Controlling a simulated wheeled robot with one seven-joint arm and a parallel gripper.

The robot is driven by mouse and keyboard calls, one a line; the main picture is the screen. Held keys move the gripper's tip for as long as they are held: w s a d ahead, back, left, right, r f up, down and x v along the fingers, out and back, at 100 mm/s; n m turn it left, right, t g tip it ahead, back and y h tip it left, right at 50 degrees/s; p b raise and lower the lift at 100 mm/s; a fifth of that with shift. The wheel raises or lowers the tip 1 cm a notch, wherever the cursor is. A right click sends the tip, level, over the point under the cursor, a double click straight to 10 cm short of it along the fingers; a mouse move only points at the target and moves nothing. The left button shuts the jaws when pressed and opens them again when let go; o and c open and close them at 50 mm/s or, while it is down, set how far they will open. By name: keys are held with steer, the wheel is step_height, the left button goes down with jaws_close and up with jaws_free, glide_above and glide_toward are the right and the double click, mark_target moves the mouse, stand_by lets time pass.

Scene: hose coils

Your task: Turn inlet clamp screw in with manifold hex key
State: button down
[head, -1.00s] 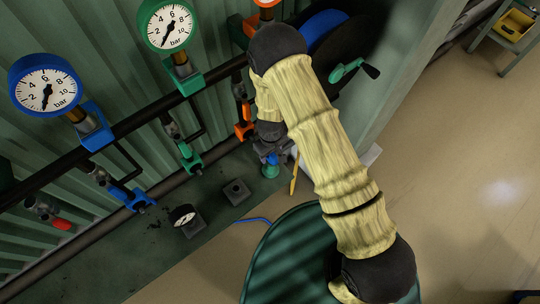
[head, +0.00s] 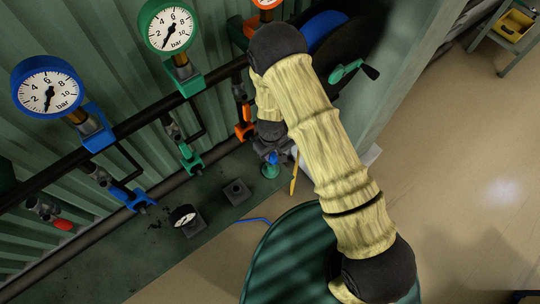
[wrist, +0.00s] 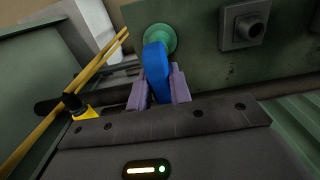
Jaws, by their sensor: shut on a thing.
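My gripper (wrist: 158,88) is shut on a blue piece (wrist: 157,70), which I take to be the manifold hex key's handle. The pale purple fingers sit on either side of it in the wrist view. Its far end overlaps a round green disc (wrist: 160,38); I cannot tell whether they touch. In the head view the blue piece (head: 272,158) shows small below my wrist, just above the green disc (head: 270,171). The key's tip is hidden. I cannot make out the inlet clamp screw in either view.
Blue (head: 47,86) and green (head: 170,27) gauges stand on a dark pipe along the corrugated wall. A green drum (head: 275,265) is in front.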

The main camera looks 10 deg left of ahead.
steer(key=shift+r, duration=0.4)
stand_by(0.3)
steer(key=shift+r+p, duration=1.9)
steer(key=shift+r, duration=0.45)
steer(key=shift+w+d+r, duration=0.1)
steer(key=shift+w+r, duration=0.05)
steer(key=shift+r, duration=0.2)
steer(key=shift+s+r+p, duration=0.25)
steer(key=shift+r+p, duration=0.85)
steer(key=shift+r, duration=0.1)
